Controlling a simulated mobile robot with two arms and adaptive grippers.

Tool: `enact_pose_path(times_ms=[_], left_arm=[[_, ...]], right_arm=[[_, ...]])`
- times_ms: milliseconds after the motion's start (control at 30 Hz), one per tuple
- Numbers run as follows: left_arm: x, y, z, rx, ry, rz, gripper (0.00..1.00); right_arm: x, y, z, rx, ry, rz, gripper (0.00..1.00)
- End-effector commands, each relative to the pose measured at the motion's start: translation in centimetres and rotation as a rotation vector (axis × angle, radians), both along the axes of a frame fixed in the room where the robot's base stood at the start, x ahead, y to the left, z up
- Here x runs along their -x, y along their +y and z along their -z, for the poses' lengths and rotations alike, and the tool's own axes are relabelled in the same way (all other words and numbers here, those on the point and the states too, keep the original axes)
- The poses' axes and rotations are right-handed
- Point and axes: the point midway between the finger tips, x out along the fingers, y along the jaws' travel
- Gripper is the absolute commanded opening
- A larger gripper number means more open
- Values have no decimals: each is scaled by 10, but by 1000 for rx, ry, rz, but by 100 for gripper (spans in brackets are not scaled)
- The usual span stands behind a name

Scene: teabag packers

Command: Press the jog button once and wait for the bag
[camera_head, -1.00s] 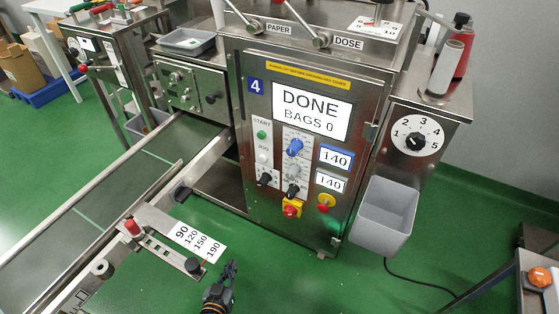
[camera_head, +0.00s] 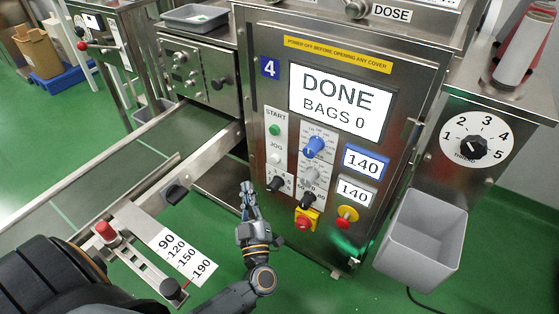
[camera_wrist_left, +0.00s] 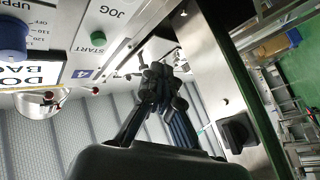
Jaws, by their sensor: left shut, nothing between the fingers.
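The white jog button (camera_head: 275,158) sits under the JOG label on the left part of the machine's control panel, below the green start button (camera_head: 274,129). My left gripper (camera_head: 249,190) is shut and empty, fingers pointing up, left of and below the jog button, apart from it in the picture. In the left wrist view the gripper (camera_wrist_left: 158,72) shows near the JOG and START labels; I cannot make out the jog button there. The display (camera_head: 340,103) reads DONE, BAGS 0. No bag is visible. My right gripper is not in view.
A conveyor belt (camera_head: 100,185) runs at the left, with a numbered scale plate (camera_head: 183,256) beside it. A black switch (camera_head: 275,184) and a red-yellow knob (camera_head: 305,220) lie close below the button. A grey bin (camera_head: 425,240) hangs at the right.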

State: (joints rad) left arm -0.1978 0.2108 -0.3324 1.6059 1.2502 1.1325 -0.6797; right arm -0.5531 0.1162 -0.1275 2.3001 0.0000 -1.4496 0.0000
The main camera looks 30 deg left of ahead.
Motion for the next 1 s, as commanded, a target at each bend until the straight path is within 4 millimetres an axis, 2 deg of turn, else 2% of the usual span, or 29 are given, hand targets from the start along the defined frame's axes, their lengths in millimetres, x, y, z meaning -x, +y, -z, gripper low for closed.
enact_pose_path(times_ms=[333, 600, 800, 1000], left_arm=[[-6, -1, 0, -2, -1, 2, 0], [-32, -3, 2, -2, -2, 2, 0], [-61, -5, 3, -2, -3, 2, 0], [-81, -7, 1, -2, 0, 1, 0]], right_arm=[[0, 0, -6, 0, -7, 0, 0], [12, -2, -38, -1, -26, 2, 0], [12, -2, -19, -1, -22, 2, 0], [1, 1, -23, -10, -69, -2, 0]])
